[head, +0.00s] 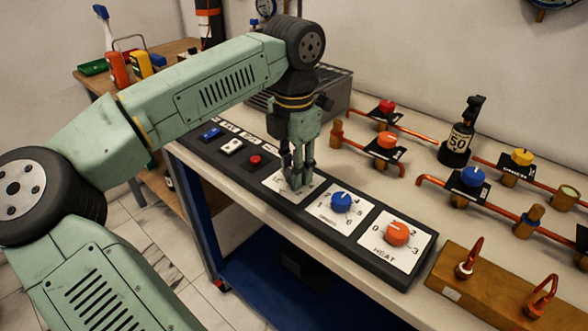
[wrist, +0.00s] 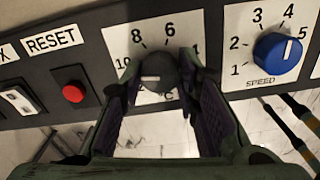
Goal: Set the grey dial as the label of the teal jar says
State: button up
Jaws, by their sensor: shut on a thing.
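My gripper (head: 297,180) points down at the front panel and is shut on the grey dial (wrist: 157,72). In the wrist view the two fingers of my gripper (wrist: 160,63) flank the dial's left and right sides. In the head view the fingers mostly cover the dial. I see no teal jar in either view.
Right of the grey dial are the blue SPEED dial (wrist: 278,56) and the orange HEAT dial (head: 397,233). To its left is a red RESET button (wrist: 73,93). A black bottle labelled 50 (head: 455,145) stands behind, among orange pipes with valves.

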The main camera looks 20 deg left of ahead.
jog(key=m, duration=0.4)
jog(key=shift+m, duration=0.3)
jog(key=m+b, duration=0.1)
jog(key=m, duration=0.2)
jog(key=shift+m, duration=0.3)
jog(key=m, duration=1.1)
jog(key=shift+b, duration=0.4)
jog(key=m, duration=0.3)
jog(key=shift+m, duration=0.3)
jog(key=m, duration=0.4)
jog(key=shift+m, duration=1.8)
